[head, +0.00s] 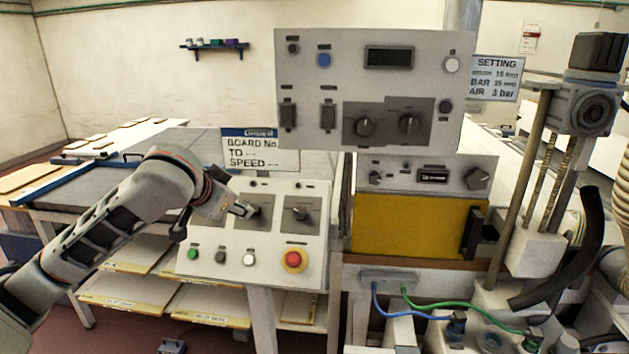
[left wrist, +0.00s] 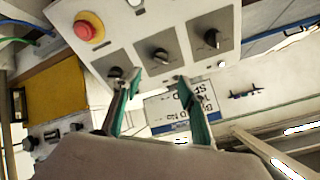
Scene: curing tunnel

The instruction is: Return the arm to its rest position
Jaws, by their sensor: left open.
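My left arm comes in from the left in the head view. Its gripper (head: 242,209) is at the sloped grey control panel (head: 226,262), in front of its left and middle knobs. In the left wrist view the gripper (left wrist: 157,78) has its two green-lined fingers apart with nothing between them. The middle knob (left wrist: 160,55) shows just beyond the fingertips; I cannot tell whether they touch it. Another knob (left wrist: 115,73) is partly behind one finger, and a third knob (left wrist: 212,38) stands clear. My right gripper is in neither view.
The panel has a red stop button (head: 293,260) and small push buttons. A taller control box (head: 300,62) rises behind it. A board sign (head: 262,150) is beside my wrist. A table (head: 88,183) lies behind my forearm. Hoses and a clamp post (head: 525,180) crowd the right.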

